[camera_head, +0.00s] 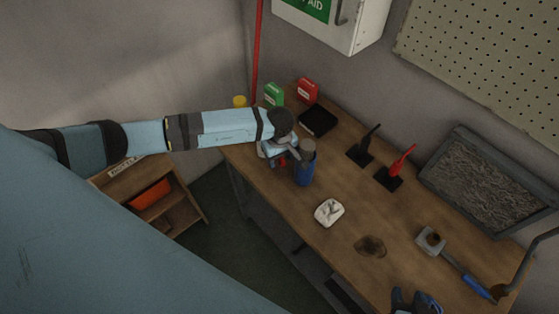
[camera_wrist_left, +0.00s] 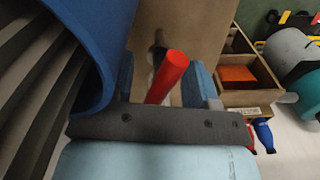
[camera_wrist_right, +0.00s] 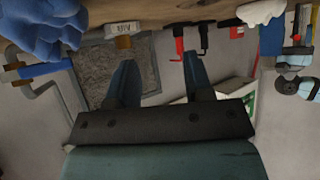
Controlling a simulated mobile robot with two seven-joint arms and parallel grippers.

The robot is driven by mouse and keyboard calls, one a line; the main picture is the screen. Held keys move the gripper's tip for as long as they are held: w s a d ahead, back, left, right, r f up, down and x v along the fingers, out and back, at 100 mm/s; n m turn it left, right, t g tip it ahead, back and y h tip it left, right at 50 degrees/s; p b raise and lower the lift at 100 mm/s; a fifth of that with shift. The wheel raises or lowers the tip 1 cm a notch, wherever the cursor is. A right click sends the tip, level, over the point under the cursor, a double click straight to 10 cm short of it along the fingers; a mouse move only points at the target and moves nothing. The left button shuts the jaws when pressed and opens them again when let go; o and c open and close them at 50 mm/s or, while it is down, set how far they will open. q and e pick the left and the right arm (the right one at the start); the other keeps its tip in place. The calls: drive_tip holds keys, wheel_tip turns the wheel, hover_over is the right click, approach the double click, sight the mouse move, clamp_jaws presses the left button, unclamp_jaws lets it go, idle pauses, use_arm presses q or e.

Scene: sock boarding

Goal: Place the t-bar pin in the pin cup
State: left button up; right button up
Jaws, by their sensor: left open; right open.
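A red rod (camera_wrist_left: 167,75), perhaps the t-bar pin, shows between the spread fingers of my left gripper (camera_wrist_left: 163,78) in the left wrist view. A bit of red (camera_head: 282,161) also shows under that gripper in the head view. My left gripper is open at the table's left end; I cannot tell whether the rod touches a finger. A blue cylinder (camera_head: 304,175), perhaps the pin cup, stands just right of it, and its blue rim (camera_wrist_left: 92,50) fills the left wrist view's upper left. My right gripper (camera_wrist_right: 158,68) is open and empty.
A black stand (camera_head: 361,153) and a red-handled stand (camera_head: 390,178) are farther right. A crumpled white cloth (camera_head: 329,212) lies in front. A grey textured panel (camera_head: 490,185) and blue-handled tool (camera_head: 470,280) are at right. A wooden shelf (camera_head: 185,217) stands left of the table.

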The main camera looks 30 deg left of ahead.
use_arm(q)
clamp_jaws()
drive_tip(key=shift+r, duration=0.15)
use_arm(e)
drive_tip(key=shift+r, duration=0.1)
use_arm(q)
wheel_tip(320, 180, up, 10)
drive_tip(key=p, duration=0.5)
wheel_tip(320, 180, up, 10)
use_arm(e)
drive_tip(key=shift+d+r, duration=0.2)
drive_tip(key=shift+r, duration=0.85)
drive_tip(key=shift+d+r, duration=0.15)
drive_tip(key=shift+r, duration=0.9)
